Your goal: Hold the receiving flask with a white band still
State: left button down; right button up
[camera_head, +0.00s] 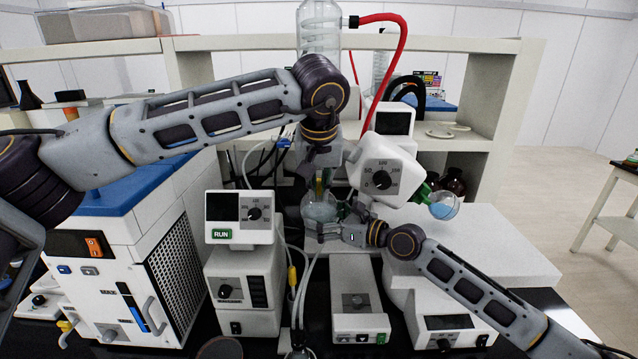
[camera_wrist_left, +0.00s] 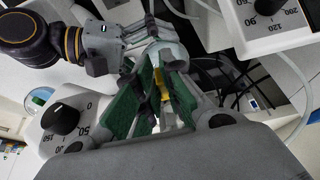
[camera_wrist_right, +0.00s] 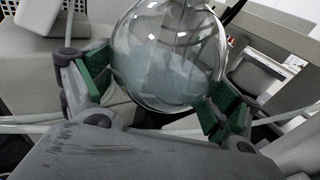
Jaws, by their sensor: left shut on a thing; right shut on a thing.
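The receiving flask (camera_head: 318,208) is a round clear glass bulb with pale, bluish-grey contents, hanging below the evaporator's glassware. My right gripper (camera_head: 322,231) is shut on it from below; in the right wrist view the bulb (camera_wrist_right: 168,50) sits between the green finger pads. No white band can be made out on it. My left gripper (camera_head: 319,178) is just above the flask, pointing down. It is shut on a yellow joint clip (camera_wrist_left: 161,84), which shows between its green pads in the left wrist view. The gripper hides part of the flask's neck.
The evaporator head with a dial (camera_head: 386,172) is close on the right, with a flask of blue liquid (camera_head: 443,206) beyond it. A glass condenser (camera_head: 320,28) with a red hose (camera_head: 404,40) rises above. A chiller (camera_head: 150,260) and control box (camera_head: 240,217) stand left.

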pick_arm(q)
jog(key=shift+s, duration=2.05)
jog(key=shift+s+r, duration=0.5)
jog(key=shift+s, duration=0.25)
jog(key=shift+s+r, duration=0.5)
jog(key=shift+s, duration=0.25)
pick_arm(e)
jog(key=o, duration=0.5)
jog(key=shift+o, duration=0.2)
jog(key=shift+s+d, duration=0.1)
jog(key=v, duration=1.1)
jog(key=shift+s+d, duration=0.2)
jog(key=shift+d, duration=0.1)
